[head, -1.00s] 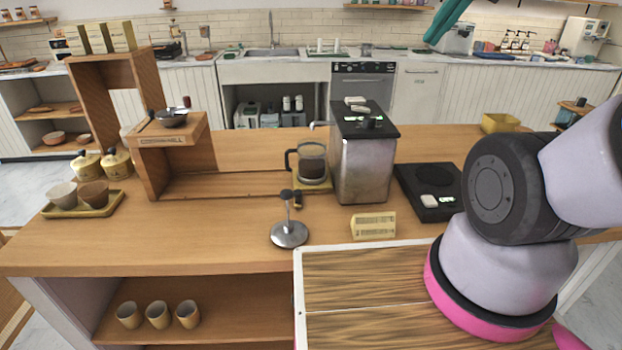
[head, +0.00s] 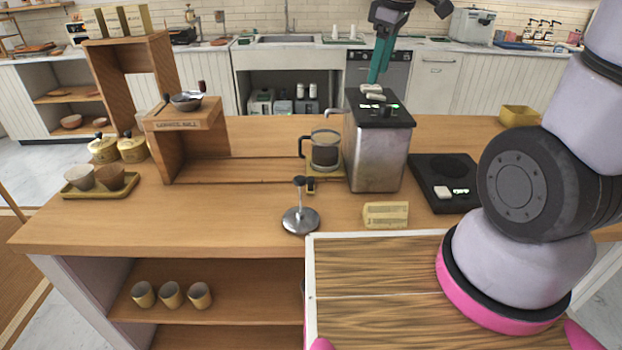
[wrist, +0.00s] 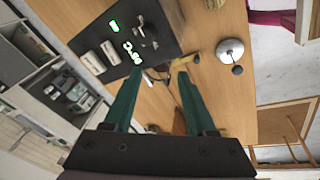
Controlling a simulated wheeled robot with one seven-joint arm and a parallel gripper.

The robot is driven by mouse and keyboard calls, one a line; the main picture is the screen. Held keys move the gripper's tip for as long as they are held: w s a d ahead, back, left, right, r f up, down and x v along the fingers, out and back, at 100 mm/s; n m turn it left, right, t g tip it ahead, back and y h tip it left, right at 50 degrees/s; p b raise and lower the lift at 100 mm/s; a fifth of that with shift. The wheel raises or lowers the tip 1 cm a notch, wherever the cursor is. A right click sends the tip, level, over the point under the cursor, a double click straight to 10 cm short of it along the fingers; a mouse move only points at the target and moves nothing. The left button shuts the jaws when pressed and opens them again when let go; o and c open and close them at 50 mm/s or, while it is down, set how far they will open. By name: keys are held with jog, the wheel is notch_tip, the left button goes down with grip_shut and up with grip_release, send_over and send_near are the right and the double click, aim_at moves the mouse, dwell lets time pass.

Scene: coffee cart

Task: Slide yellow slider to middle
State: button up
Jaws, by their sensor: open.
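The yellow slider (head: 341,174) sits at the right end of a wooden track (head: 230,171), beside the metal machine. A glass carafe (head: 325,152) of dark liquid stands on it, and a short dark knob (head: 310,186) is at its front. In the wrist view part of the yellow slider (wrist: 181,63) shows beyond and between the fingertips. My gripper (head: 378,80) is open and empty, with teal fingers above the machine's top. It also shows in the wrist view (wrist: 160,80). My gripper does not touch the slider.
The metal machine (head: 376,155) stands right of the slider. A tamper (head: 300,220) and a small tan sign (head: 386,214) are in front. A black scale (head: 445,175) is at the right. A wooden stand (head: 190,140) is at the track's left. The middle of the track is clear.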

jog(key=w+a+f+n+g, duration=0.2)
jog(key=a+f+n, duration=0.6)
jog(key=f+n, duration=0.15)
jog(key=n+g, duration=0.1)
jog(key=n, duration=0.5)
send_near(310, 178)
jog(key=shift+h, duration=0.4)
jog(key=f, duration=1)
jog(key=shift+w+a+f, duration=0.1)
jog(key=shift+a+f, duration=0.05)
jog(key=shift+a, duration=0.15)
grip_shut()
